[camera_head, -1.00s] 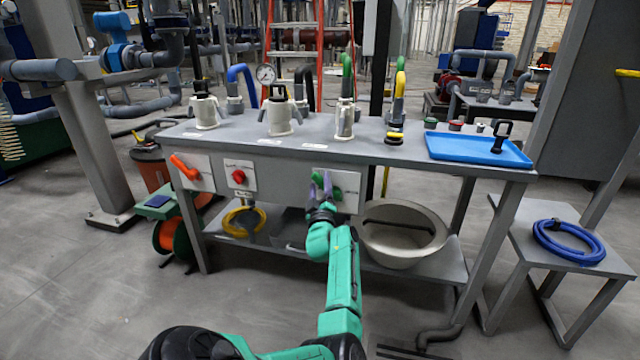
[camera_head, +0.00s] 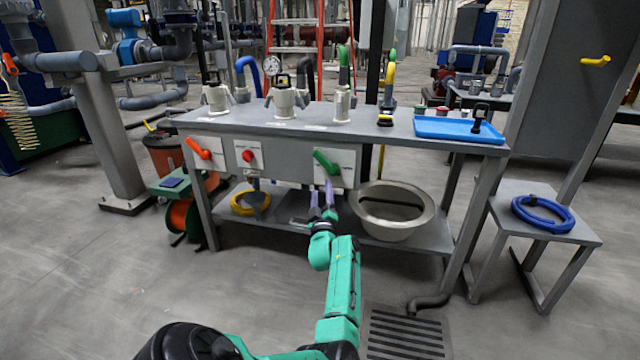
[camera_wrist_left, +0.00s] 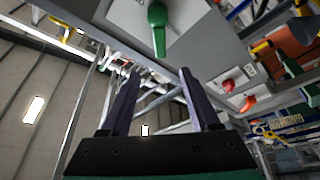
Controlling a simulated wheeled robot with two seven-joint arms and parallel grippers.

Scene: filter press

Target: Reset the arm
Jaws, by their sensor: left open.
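My left gripper (camera_head: 322,202) is open and empty in the head view, just below the green lever (camera_head: 326,162) on the front panel of the grey workbench (camera_head: 400,141). My teal left arm reaches up to it from the bottom of the picture. In the left wrist view the two purple-grey fingers (camera_wrist_left: 158,95) stand apart with nothing between them. The green lever (camera_wrist_left: 157,28) shows beyond the fingertips there, clear of them. In the head view it slants from upper left to lower right. My right gripper is not in view.
A red knob (camera_head: 248,156) and an orange lever (camera_head: 198,148) sit left on the same bench front. A large grey basin (camera_head: 393,232) stands on the lower shelf. A side table (camera_head: 575,231) with a blue hose stands right. The floor at left is open.

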